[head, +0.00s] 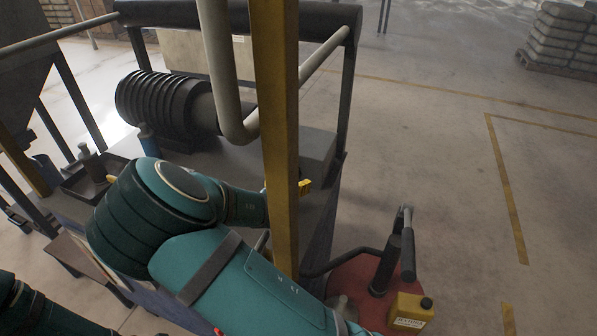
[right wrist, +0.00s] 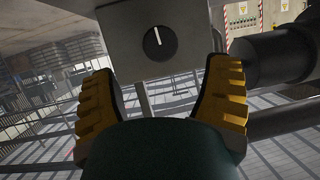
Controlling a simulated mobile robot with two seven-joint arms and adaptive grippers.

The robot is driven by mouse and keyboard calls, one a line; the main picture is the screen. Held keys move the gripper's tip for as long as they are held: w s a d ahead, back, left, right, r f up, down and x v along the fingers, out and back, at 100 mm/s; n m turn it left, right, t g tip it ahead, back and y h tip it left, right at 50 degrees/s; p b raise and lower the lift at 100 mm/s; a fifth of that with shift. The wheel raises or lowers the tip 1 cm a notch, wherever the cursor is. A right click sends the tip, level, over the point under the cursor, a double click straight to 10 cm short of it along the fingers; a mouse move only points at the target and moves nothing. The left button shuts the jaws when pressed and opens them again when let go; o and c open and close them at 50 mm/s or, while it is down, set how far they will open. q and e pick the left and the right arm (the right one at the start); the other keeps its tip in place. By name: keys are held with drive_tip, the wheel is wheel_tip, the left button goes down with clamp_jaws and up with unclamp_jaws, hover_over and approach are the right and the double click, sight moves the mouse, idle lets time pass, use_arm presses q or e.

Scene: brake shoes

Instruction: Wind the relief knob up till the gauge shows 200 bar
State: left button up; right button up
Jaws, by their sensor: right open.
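A black round dial or knob (right wrist: 158,43) with one white line, nearly upright, sits on the face of a grey box (right wrist: 120,45) in the right wrist view. I cannot tell whether it is the relief knob or the gauge; no numbers are readable. My right gripper (right wrist: 163,74) is open and empty, its yellow ribbed fingers spread below and to either side of the dial, apart from it. In the head view my teal right arm reaches behind a yellow post, and a bit of yellow gripper (head: 304,186) shows beside it. My left gripper is out of view.
The yellow post (head: 275,120) and a bent pale pipe (head: 221,75) stand close to the arm. A black ribbed motor (head: 165,103) is at left. A red round base (head: 350,285) with a yellow container (head: 411,311) stands right.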

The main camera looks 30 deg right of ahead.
drive_tip(key=b+x, duration=0.1)
drive_tip(key=x, duration=0.6)
drive_tip(key=shift+a+f, duration=0.1)
